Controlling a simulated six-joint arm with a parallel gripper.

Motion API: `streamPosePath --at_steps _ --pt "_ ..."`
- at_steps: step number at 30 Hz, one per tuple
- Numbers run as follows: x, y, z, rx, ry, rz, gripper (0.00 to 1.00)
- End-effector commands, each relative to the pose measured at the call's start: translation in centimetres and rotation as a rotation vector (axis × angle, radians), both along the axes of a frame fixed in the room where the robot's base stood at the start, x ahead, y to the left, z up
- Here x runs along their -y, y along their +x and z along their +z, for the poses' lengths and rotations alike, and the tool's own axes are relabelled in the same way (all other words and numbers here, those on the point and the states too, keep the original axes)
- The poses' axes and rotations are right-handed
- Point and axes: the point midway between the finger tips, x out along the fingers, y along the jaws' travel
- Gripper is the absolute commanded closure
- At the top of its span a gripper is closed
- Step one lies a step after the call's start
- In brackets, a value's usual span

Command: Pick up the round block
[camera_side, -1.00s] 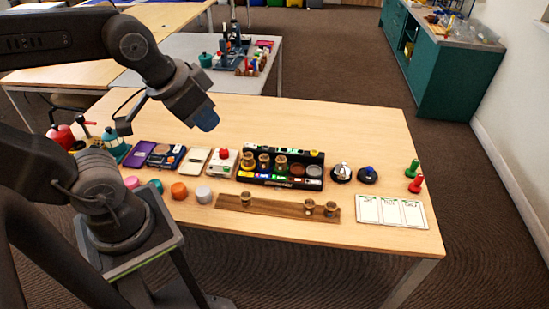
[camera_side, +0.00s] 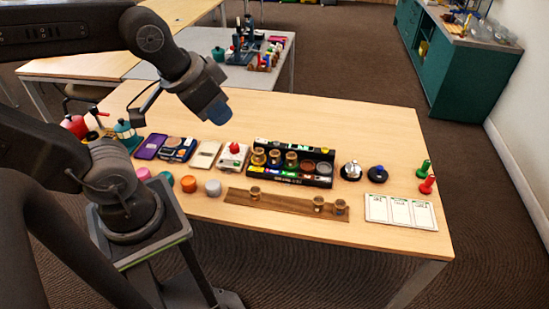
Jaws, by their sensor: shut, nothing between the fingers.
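My gripper (camera_side: 216,110), with a blue tip, hangs above the table behind the row, pointing down and to the right. It is shut and empty, apart from all the blocks. Its fingers are too small to make out clearly.
Behind the row lie a purple case (camera_side: 150,147), a white box with a red knob (camera_side: 233,157) and a black rack with several pots (camera_side: 292,180). A wooden strip (camera_side: 285,204) with small cups lies in front. A white card (camera_side: 401,212) lies right. The table's back is clear.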

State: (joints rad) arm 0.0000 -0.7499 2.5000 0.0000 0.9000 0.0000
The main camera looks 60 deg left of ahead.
Motion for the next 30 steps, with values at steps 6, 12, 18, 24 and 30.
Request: streamPosePath --at_steps 6,12,18,24,30 --pt "0.00 0.00 0.00 0.000 0.000 0.000 0.97" --pt "0.00 0.00 0.00 0.000 0.000 0.000 0.78" --pt "0.00 0.00 0.00 0.000 0.000 0.000 0.59" --pt "0.00 0.00 0.00 0.000 0.000 0.000 0.51" --pt "-0.23 0.70 0.02 -0.014 0.017 -0.021 0.51"
